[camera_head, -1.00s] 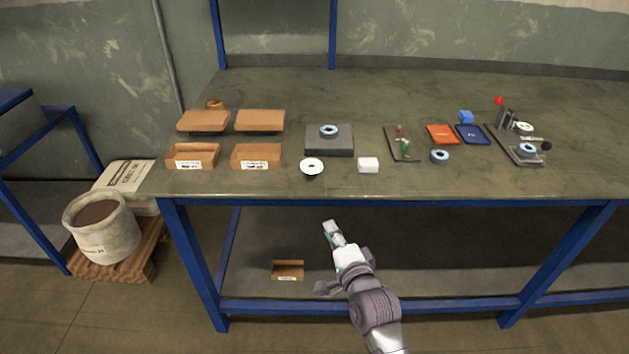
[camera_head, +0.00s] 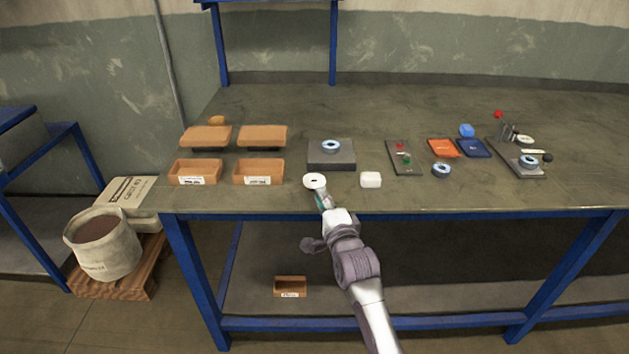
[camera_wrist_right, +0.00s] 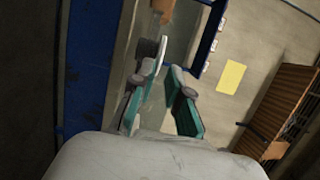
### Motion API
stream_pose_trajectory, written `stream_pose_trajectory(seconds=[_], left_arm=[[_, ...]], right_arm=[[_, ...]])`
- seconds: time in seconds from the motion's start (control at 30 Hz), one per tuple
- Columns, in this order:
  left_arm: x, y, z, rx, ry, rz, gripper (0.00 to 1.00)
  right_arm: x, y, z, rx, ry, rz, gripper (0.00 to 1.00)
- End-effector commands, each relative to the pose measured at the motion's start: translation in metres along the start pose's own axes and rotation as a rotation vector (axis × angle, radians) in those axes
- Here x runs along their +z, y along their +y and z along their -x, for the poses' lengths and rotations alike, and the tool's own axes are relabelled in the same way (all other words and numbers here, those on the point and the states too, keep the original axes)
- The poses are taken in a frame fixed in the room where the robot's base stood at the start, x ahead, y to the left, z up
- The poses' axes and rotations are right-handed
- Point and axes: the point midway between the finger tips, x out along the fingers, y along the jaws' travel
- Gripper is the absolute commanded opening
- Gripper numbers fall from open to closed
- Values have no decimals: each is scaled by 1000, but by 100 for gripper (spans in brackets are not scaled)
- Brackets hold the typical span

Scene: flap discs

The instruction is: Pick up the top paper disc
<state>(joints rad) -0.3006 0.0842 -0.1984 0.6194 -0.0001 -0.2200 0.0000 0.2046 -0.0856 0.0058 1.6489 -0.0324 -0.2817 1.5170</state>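A white round paper disc with a dark centre hole (camera_head: 315,180) lies at the front edge of the table. Whether it is one disc or a stack I cannot tell. My right gripper (camera_head: 322,198) is just in front of the disc and overlaps its near edge in the head view; I cannot tell whether they touch. My left gripper is not in view.
A grey block with a blue-white ring (camera_head: 331,157) stands behind the disc. Two brown bins (camera_head: 259,172) stand to the left. The blue-framed table's front edge (camera_head: 450,211) runs close to my right gripper.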

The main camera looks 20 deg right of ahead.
Motion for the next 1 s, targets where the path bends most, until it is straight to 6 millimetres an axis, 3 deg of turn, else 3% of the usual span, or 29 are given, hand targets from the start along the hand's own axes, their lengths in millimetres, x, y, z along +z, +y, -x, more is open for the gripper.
stream_pose_trajectory(seconds=[0.2,0.43,0.53,1.0], left_arm=[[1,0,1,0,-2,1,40],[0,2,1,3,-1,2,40],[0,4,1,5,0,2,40],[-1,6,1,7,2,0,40]], right_arm=[[0,0,-24,0,0,1,16],[0,0,-24,0,0,1,16],[0,0,-24,0,0,1,0],[0,-2,-24,-1,0,0,0]])
